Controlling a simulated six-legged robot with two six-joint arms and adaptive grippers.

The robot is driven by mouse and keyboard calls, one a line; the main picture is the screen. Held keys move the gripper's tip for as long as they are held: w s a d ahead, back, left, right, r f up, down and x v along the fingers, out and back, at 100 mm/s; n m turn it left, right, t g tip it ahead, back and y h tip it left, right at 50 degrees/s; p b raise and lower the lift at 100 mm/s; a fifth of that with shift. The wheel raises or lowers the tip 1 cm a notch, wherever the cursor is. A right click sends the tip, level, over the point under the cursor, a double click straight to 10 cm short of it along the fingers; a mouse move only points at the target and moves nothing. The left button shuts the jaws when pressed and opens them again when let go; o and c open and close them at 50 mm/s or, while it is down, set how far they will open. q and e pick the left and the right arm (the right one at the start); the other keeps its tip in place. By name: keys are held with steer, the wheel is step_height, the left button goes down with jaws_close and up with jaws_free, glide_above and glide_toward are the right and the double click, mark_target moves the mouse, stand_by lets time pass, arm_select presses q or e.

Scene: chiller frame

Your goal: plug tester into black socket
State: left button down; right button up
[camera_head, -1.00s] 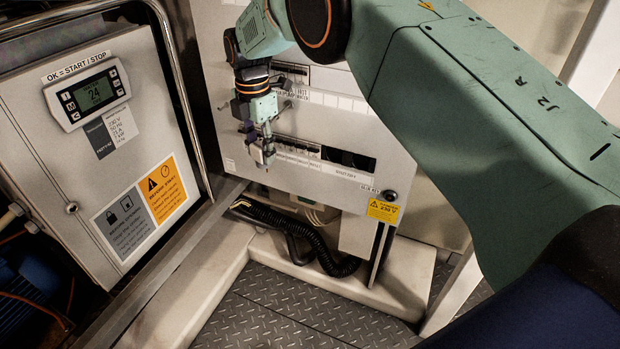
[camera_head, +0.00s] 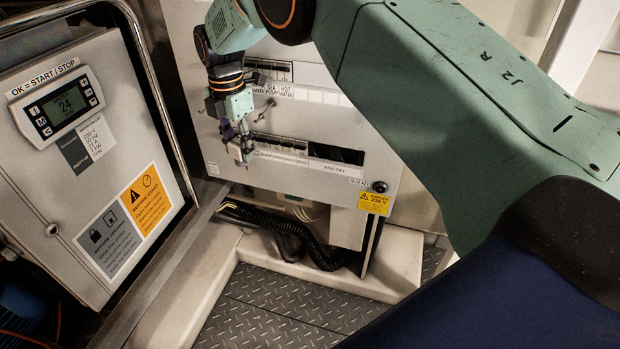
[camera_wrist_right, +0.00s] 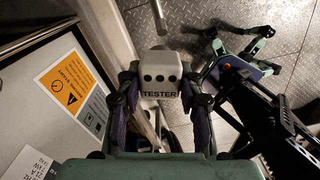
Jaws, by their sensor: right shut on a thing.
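My right gripper (camera_head: 240,152) hangs fingers down in front of the grey breaker panel in the head view. In the right wrist view its fingers (camera_wrist_right: 161,100) are shut on the tester (camera_wrist_right: 162,76), a pale block with dark round holes and the word TESTER. The tester is too small to make out clearly in the head view. A round black fitting (camera_head: 379,187), which may be the black socket, sits at the panel's lower right, above a yellow 230 V label, well apart from the gripper. My left gripper (camera_wrist_right: 238,42) shows open and empty in the right wrist view.
A black corrugated hose (camera_head: 310,245) runs below the panel. The diamond-plate floor (camera_head: 290,305) is clear.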

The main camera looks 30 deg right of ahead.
steer(key=s+d+f+n+t+h+b, duration=0.1)
steer(key=s+d+f+n+h+b, duration=0.25)
steer(key=s+d+n+h, duration=0.4)
steer(key=s+d+f+n+t+h+b, duration=0.15)
steer(key=s+d+f+n+h, duration=0.25)
steer(key=d+n+h, duration=0.5)
steer(key=w+a+n+t+y, duration=0.1)
steer(key=t, duration=0.2)
steer(key=w+a+f+n+t+y+b, duration=0.1)
steer(key=n+t, duration=0.1)
steer(key=t, duration=0.1)
steer(key=w+a+f+n+t+y+b, duration=0.1)
steer(key=a+n+t, duration=0.1)
steer(key=t, duration=0.1)
steer(key=shift+f, duration=0.1)
steer(key=shift+d, duration=0.1)
